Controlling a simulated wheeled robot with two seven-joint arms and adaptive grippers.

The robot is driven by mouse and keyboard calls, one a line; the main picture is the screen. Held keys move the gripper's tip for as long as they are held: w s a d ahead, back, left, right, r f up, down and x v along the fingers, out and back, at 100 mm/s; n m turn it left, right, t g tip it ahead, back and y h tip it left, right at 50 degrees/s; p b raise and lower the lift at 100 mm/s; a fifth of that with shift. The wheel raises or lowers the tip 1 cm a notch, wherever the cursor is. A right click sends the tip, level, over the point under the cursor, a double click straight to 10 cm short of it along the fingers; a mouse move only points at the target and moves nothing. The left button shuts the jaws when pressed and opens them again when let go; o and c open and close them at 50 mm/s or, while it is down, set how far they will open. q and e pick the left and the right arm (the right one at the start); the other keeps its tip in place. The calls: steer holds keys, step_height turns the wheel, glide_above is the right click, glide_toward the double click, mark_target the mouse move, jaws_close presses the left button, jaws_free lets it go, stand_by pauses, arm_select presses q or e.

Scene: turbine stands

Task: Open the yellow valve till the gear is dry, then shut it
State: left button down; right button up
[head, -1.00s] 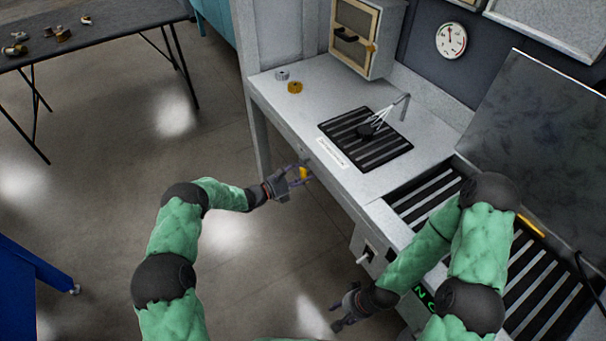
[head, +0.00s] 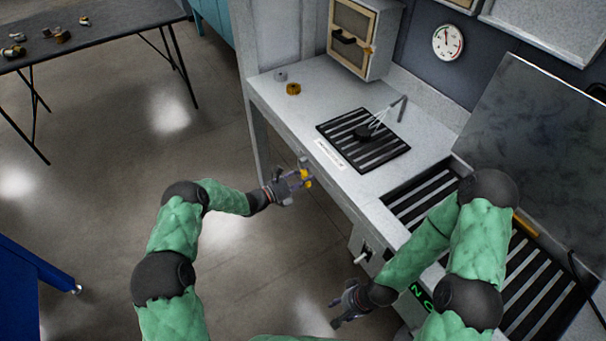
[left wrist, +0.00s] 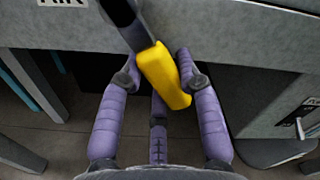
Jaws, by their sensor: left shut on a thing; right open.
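The yellow valve handle (head: 307,178) is at the front edge of the grey bench. My left gripper (head: 303,180) is shut on it. In the left wrist view the yellow handle (left wrist: 163,75) lies slanted between the purple fingers (left wrist: 158,72), with a dark stem above it. The dark gear (head: 362,132) sits on the black slatted grate (head: 397,151) on the bench top. Pale streaks run from the nozzle (head: 399,104) down to the gear. Whether the gear is wet is too small to tell. My right gripper (head: 343,306) is open and empty, low in front of the bench.
A round gauge (head: 448,42) hangs on the back wall. A cabinet (head: 362,38) and two small rings, one yellow (head: 293,89), stand on the bench. A switch (head: 366,255) is on the bench front. Open floor lies left of the bench.

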arm_select(q)
steer(key=shift+s+d+r+n+p, duration=0.25)
steer(key=shift+s+n+p, duration=0.1)
steer(key=shift+n, duration=0.4)
steer(key=shift+s+d+r+n+p, duration=0.15)
steer(key=shift+s+r+n+p, duration=0.15)
steer(key=shift+n, duration=0.45)
steer(key=shift+w, duration=0.1)
steer(key=c, duration=0.8)
jaws_free()
steer(key=shift+c, duration=0.2)
steer(key=v, duration=1.2)
